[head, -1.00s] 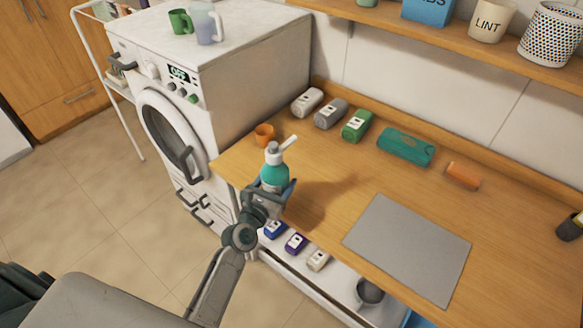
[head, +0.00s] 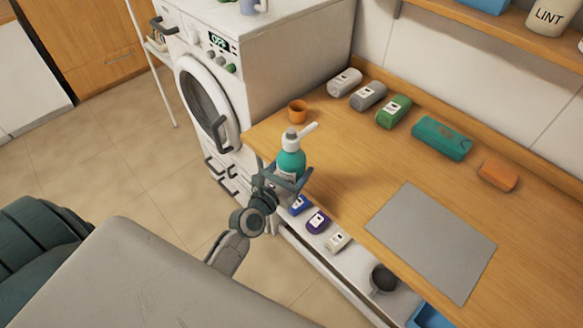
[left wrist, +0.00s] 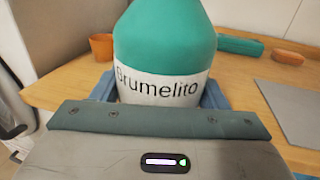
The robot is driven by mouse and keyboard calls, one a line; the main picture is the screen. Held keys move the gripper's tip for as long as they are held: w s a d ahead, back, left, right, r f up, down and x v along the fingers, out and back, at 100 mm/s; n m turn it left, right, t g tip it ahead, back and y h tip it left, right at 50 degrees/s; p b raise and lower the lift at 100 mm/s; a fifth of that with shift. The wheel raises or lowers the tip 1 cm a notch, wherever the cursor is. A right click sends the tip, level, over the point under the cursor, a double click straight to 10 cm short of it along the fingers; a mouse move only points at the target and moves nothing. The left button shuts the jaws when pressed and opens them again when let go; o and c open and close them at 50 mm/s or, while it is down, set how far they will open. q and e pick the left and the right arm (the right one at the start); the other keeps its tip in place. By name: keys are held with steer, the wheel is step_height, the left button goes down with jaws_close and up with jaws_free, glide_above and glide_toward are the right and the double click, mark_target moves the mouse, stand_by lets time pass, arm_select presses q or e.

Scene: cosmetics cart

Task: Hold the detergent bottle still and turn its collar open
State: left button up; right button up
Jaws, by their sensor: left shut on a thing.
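The detergent bottle (head: 291,162) is teal with a white label and a white pump top with a spout (head: 298,135). It stands upright at the front left edge of the wooden counter. My left gripper (head: 285,179) is shut around its lower body. I cannot tell whether the bottle touches the counter. My right gripper is not in view.
An orange cup (head: 298,111) stands behind the bottle. Several packages line the counter's back, including a teal one (head: 441,138). A grey mat (head: 431,241) lies on the right. The washing machine (head: 260,70) stands left. More packages sit on a lower shelf, below the counter.

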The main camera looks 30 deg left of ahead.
arm_select(q)
steer(key=shift+w+d+f+b, duration=0.2)
steer(key=shift+w+d+f, duration=0.2)
steer(key=shift+w, duration=0.8)
steer(key=shift+w+d+f+b, duration=0.25)
steer(key=shift+w+d, duration=0.2)
steer(key=shift+w, duration=0.7)
steer(key=shift+w+d+f+b, duration=0.15)
steer(key=shift+w+d+f, duration=0.25)
steer(key=shift+w, duration=0.8)
steer(key=shift+w+d+f+b, duration=0.35)
steer(key=shift+w+d, duration=0.1)
steer(key=shift+w, duration=0.8)
steer(key=shift+w+d+f+b, duration=0.35)
steer(key=shift+w+d, duration=0.15)
steer(key=shift+w, duration=0.8)
steer(key=shift+w+d+f+b, duration=0.35)
steer(key=shift+w+d, duration=0.1)
steer(key=shift+w, duration=0.8)
steer(key=shift+f, duration=0.3)
steer(key=o, duration=1.5)
steer(key=shift+s, duration=0.1)
